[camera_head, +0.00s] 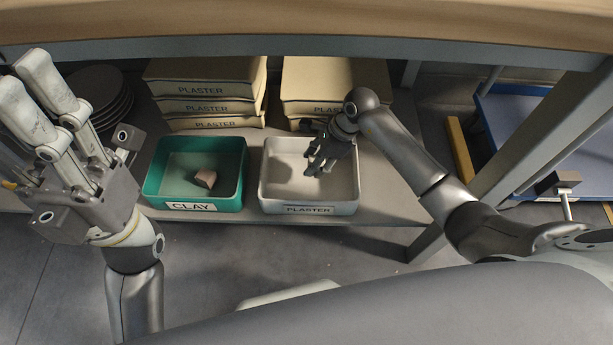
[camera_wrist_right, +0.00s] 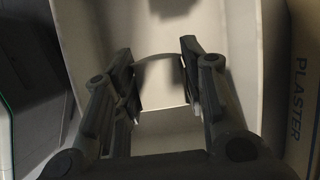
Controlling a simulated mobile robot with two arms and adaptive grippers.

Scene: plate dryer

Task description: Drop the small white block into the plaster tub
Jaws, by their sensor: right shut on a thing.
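The plaster tub (camera_head: 310,209) is a pale, open tub labelled PLASTER on the low shelf. My right gripper (camera_head: 314,168) hangs over its inside, fingers pointing down. In the right wrist view the gripper (camera_wrist_right: 160,88) is shut on a pale piece, the small white block (camera_wrist_right: 160,120), seen between the two fingers with the tub's pale inside behind. In the head view the fingers hide the block. My left gripper (camera_head: 22,88) is raised at the left, fingers apart and empty.
A green tub (camera_head: 243,170) labelled CLAY, with a brownish lump (camera_head: 205,178) in it, stands left of the plaster tub. Stacked plaster bags (camera_head: 205,90) and plates (camera_head: 100,88) are behind. A wooden tabletop (camera_head: 300,20) overhangs the shelf; a table leg (camera_head: 540,130) stands at right.

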